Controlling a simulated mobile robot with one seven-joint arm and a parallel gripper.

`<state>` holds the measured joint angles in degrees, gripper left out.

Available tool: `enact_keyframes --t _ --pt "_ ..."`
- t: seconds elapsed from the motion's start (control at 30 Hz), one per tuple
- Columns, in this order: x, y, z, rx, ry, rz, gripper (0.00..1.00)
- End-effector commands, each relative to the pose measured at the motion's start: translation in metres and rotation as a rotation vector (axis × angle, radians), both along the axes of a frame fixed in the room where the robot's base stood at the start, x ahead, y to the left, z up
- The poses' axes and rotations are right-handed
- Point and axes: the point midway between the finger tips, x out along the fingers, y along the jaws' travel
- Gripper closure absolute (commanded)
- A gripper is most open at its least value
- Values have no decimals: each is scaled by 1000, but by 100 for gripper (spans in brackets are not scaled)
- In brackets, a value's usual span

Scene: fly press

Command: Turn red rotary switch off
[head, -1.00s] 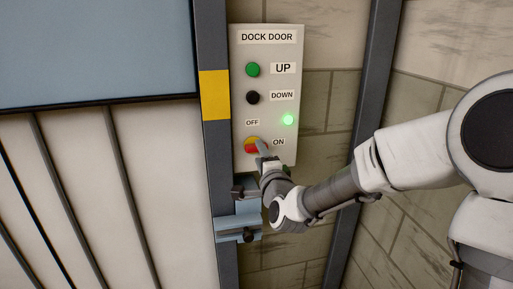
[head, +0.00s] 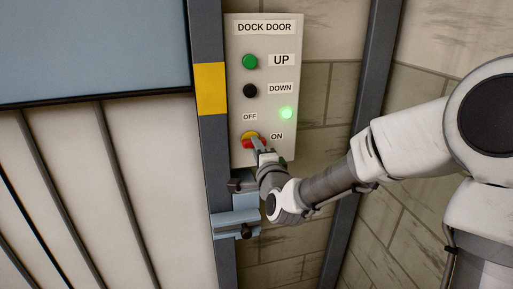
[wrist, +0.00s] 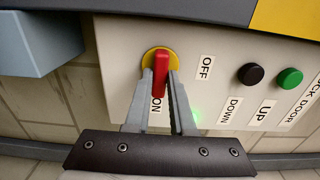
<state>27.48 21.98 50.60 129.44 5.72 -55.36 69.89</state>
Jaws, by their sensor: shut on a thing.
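The red rotary switch (wrist: 160,77) sits on a yellow round base (wrist: 149,57) near the bottom of the dock door panel (head: 239,101). In the wrist view its red handle stands between my two gripper fingers (wrist: 161,88), which are shut on it. In the head view the switch (head: 247,140) is partly hidden by my gripper (head: 257,143). The handle's exact pointing is hard to tell there. The OFF label (head: 250,117) is above the switch and the ON label (head: 277,136) is to its right. The green light (head: 286,113) is lit.
Above the switch are a black DOWN button (head: 250,91) and a green UP button (head: 250,62). A blue-grey bracket (head: 237,222) juts from the post just below the panel. A ribbed door (head: 70,190) is at the left.

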Motion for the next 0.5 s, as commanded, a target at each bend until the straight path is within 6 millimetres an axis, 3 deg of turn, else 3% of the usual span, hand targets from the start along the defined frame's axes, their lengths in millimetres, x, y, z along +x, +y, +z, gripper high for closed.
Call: enact_keyframes --t 0.07,0.5 --pt "0 0 0 0 -1 0 100" --pt "0 0 0 -23 -9 0 100"
